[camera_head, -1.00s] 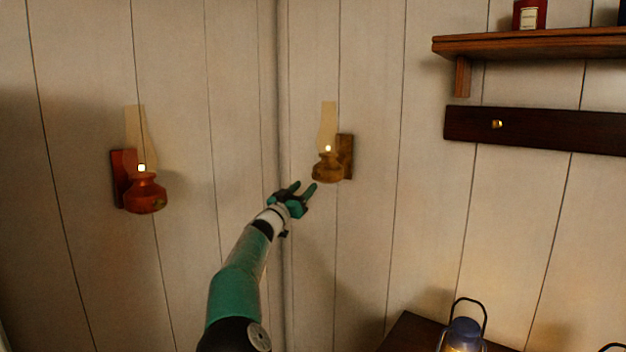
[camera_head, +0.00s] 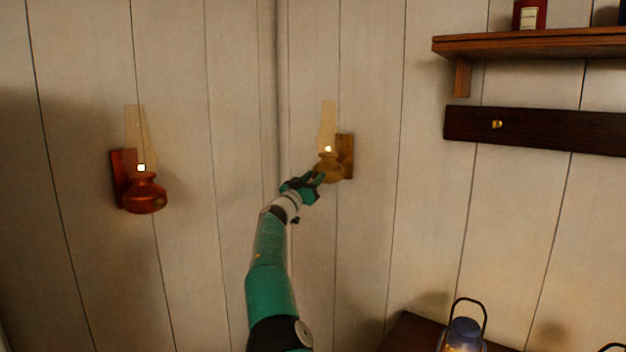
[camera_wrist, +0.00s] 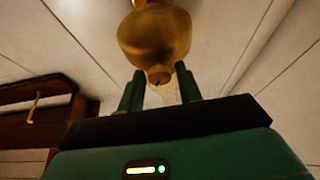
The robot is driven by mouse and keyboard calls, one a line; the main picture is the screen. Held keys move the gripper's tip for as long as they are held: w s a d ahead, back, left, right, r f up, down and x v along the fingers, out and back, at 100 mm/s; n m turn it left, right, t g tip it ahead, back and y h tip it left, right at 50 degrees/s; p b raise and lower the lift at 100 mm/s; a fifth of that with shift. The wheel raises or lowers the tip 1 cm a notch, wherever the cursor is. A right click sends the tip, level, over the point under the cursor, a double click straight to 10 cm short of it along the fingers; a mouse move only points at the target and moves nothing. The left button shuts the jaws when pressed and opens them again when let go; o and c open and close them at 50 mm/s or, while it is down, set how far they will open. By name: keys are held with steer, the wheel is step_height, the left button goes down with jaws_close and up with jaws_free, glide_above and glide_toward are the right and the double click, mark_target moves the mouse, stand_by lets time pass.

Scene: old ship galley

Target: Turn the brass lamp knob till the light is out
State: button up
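The brass lamp (camera_head: 328,163) is on a wooden wall bracket, with a tall glass chimney and a small bright flame showing. In the wrist view its round brass body (camera_wrist: 155,38) fills the top middle, with the small brass knob (camera_wrist: 159,76) on its near side. My gripper (camera_head: 318,178) is at the lamp's lower left in the head view. In the wrist view my gripper (camera_wrist: 160,88) is open, its two green fingers apart on either side of the knob. I cannot tell whether either finger touches it.
A red lamp (camera_head: 146,193), also lit, hangs on the wall to the left. A wooden shelf (camera_head: 540,43) and a dark rail (camera_head: 560,130) with a brass peg are at right. A blue lantern (camera_head: 464,334) stands low at the right. The wall between the lamps is clear.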

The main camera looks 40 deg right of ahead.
steer(key=c, duration=0.6)
steer(key=shift+c, duration=0.2)
steer(key=shift+n, duration=0.4)
steer(key=shift+s+n+t+y, duration=0.1)
steer(key=shift+n+t+y, duration=0.45)
steer(key=shift+n, duration=0.8)
steer(key=shift+w+n+t+y, duration=0.1)
steer(key=shift+n+t+y, duration=0.2)
steer(key=shift+n+t, duration=0.8)
steer(key=shift+s+n+t+y, duration=0.1)
steer(key=shift+n+t+y, duration=0.3)
steer(key=shift+n, duration=1.25)
steer(key=o, duration=1)
steer(key=shift+a, duration=0.1)
steer(key=v, duration=1.3)
steer(key=shift+s+a, duration=0.25)
